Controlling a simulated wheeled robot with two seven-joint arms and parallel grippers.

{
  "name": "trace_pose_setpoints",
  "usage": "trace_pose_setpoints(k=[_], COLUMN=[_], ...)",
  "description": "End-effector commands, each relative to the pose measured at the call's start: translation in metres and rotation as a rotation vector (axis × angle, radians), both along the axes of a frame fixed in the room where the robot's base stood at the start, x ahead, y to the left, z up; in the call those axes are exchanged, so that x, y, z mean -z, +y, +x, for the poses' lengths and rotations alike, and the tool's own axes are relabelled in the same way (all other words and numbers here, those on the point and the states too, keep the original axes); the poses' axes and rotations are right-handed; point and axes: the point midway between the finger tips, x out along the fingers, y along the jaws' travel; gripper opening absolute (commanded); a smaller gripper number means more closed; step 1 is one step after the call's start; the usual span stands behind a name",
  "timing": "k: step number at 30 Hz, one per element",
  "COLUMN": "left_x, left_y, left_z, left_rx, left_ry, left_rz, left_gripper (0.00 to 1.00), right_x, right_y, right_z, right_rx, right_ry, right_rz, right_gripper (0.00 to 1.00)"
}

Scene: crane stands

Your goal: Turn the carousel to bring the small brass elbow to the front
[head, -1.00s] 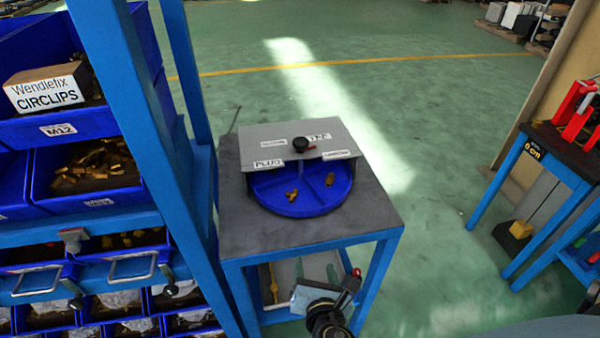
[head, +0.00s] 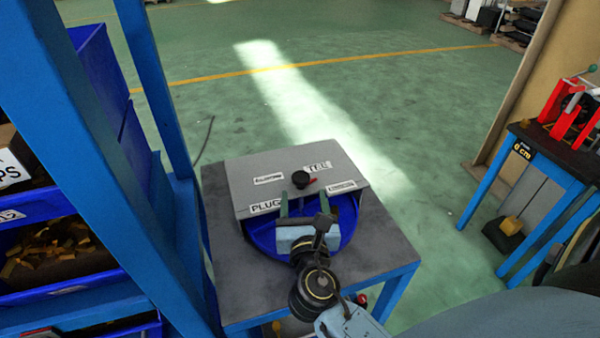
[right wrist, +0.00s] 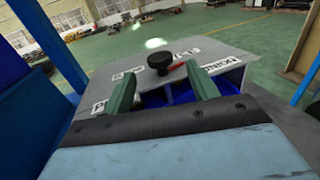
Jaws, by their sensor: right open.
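The carousel is a round blue tray (head: 348,222) on a small stand, partly under a grey cover (head: 240,172) with labels. The labels PLUG and TEE can be read in the head view. A black knob (head: 300,179) with a red pointer rises from the cover's middle; it also shows in the right wrist view (right wrist: 160,60). My right gripper (head: 304,202) is open and empty, its two green fingers over the cover's front edge, pointing toward the knob. In the right wrist view the knob appears beyond and between the fingertips (right wrist: 162,84). My gripper largely hides the open front compartments; I cannot make out the brass elbow.
The stand's dark top (head: 225,275) has bare room around the carousel. A blue rack with bins (head: 60,270) stands close on the left. A blue-legged table (head: 545,150) with red equipment is at the right, with open green floor between.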

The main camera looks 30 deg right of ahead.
Motion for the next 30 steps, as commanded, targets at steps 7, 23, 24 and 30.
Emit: trace_pose_setpoints(k=[7, 23, 24, 30], left_x=[-0.005, -0.006, -0.006, -0.005], left_y=[-0.001, -0.002, -0.002, -0.001], left_z=[0.011, 0.02, 0.019, 0.016], left_rx=[0.0, 0.0, 0.0, 0.0], left_ry=[-0.016, -0.032, -0.03, -0.025], left_rz=[-0.001, -0.004, -0.003, -0.002], left_gripper=[0.36, 0.36, 0.36, 0.36], right_x=[-0.001, 0.0, 0.0, 0.0], right_y=[-0.024, -0.035, -0.035, -0.035], right_z=[0.044, 0.065, 0.065, 0.065], right_rx=[0.0, -0.001, -0.001, -0.001], right_ry=[-0.002, 0.001, 0.001, 0.001], right_rz=[-0.001, 0.0, 0.0, 0.0], right_gripper=[0.59, 0.59, 0.57, 0.31])
